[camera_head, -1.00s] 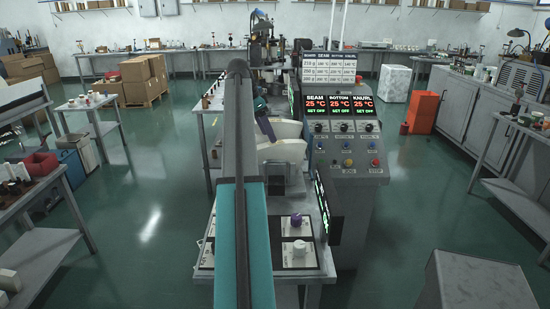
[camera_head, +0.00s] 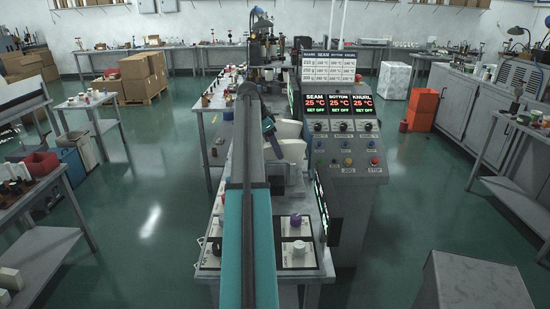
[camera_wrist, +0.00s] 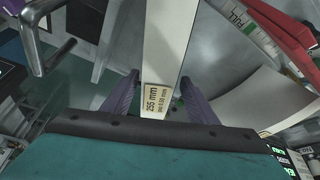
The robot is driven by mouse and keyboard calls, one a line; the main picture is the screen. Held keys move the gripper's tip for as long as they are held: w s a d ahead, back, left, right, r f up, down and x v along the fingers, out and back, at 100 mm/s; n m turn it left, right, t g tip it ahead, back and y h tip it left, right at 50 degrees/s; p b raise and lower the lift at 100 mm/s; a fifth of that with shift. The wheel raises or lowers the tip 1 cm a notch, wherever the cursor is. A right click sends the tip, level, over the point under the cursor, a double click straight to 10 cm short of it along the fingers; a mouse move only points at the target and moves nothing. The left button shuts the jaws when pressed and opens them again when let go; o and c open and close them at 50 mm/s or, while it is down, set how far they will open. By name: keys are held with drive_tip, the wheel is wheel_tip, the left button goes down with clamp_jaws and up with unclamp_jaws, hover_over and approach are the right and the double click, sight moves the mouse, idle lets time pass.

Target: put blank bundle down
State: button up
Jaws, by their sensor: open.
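A pale fan-shaped piece with a curved edge (camera_wrist: 265,100), which looks like the paper blanks, lies right of my gripper (camera_wrist: 158,90) in the wrist view. My gripper is open, with its two dark purple fingers apart. A long white strip (camera_wrist: 168,40) with a cream label reading 255 mm shows between the fingers; I cannot tell whether they touch it. In the head view pale curved pieces (camera_head: 291,149) sit on the machine bench just right of my arm.
A control panel (camera_head: 341,135) with red readouts stands right of the bench. Knobs (camera_head: 296,221) sit at the bench's near end.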

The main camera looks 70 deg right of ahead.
drive_tip(key=shift+f, duration=0.15)
drive_tip(key=shift+p+x, duration=0.75)
drive_tip(key=shift+x, duration=0.25)
drive_tip(key=shift+p+x, duration=0.4)
drive_tip(key=shift+x, duration=1.05)
drive_tip(key=shift+s+a, duration=0.1)
drive_tip(key=shift+a, duration=0.05)
drive_tip(key=shift+c, duration=0.3)
clamp_jaws()
